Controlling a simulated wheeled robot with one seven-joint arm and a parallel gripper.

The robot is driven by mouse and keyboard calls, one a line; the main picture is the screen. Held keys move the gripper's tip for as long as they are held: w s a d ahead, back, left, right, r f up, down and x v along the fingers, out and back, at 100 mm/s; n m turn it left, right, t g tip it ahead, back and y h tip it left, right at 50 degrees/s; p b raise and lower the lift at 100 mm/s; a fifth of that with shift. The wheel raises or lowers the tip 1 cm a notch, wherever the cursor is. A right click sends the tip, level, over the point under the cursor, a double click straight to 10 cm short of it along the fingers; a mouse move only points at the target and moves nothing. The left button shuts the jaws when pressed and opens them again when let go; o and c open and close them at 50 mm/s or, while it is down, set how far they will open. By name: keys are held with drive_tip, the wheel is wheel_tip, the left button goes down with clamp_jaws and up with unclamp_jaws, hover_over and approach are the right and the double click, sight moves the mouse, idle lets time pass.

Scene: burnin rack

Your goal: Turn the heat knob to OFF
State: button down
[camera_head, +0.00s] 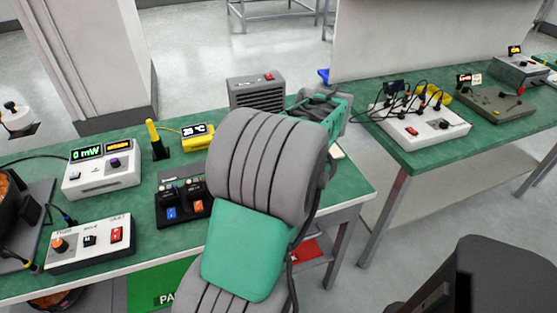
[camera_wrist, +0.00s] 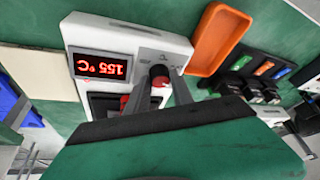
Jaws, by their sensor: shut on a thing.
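In the wrist view, the heater unit is a white box (camera_wrist: 130,36) with a red display (camera_wrist: 100,66) reading 155 °C upside down. Its knob (camera_wrist: 159,73), dark on top with red below, stands on the panel beside the display. My gripper (camera_wrist: 160,88) is shut on the knob, one dark finger on each side. Small markings surround the knob but are too small to read, so I cannot tell its setting. A dark and red part (camera_wrist: 108,103) of the box is partly hidden by my gripper. In the head view, my arm hides the gripper and knob.
An orange tray (camera_wrist: 219,40) lies close beside the box. A dark block with coloured parts (camera_wrist: 255,75) is farther right, and a blue item (camera_wrist: 15,105) is at left. The head view shows a white power meter (camera_head: 102,177) and a switch box (camera_head: 90,244) on the green bench.

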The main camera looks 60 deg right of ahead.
drive_tip(key=n+y+p, duration=0.1)
drive_tip(key=n, duration=0.1)
drive_tip(key=n+y+p, duration=0.1)
drive_tip(key=n, duration=0.2)
drive_tip(key=shift+d+r+n, duration=0.1)
drive_tip(key=shift+d+n, duration=0.1)
drive_tip(key=shift+n, duration=0.1)
drive_tip(key=shift+w+n+g+y+p, duration=0.1)
drive_tip(key=shift+n+g+y+p, duration=0.3)
drive_tip(key=shift+n, duration=0.7)
drive_tip(key=shift+w+n+g+y+p, duration=0.15)
drive_tip(key=shift+n+y, duration=0.35)
drive_tip(key=shift+n, duration=0.6)
drive_tip(key=shift+s, duration=0.1)
drive_tip(key=c, duration=1.1)
unclamp_jaws()
drive_tip(key=shift+d, duration=0.1)
drive_tip(key=p+v, duration=0.4)
drive_tip(key=v, duration=0.3)
drive_tip(key=shift+s+r+p, duration=0.1)
drive_tip(key=shift+r+p, duration=0.15)
drive_tip(key=shift+p, duration=0.05)
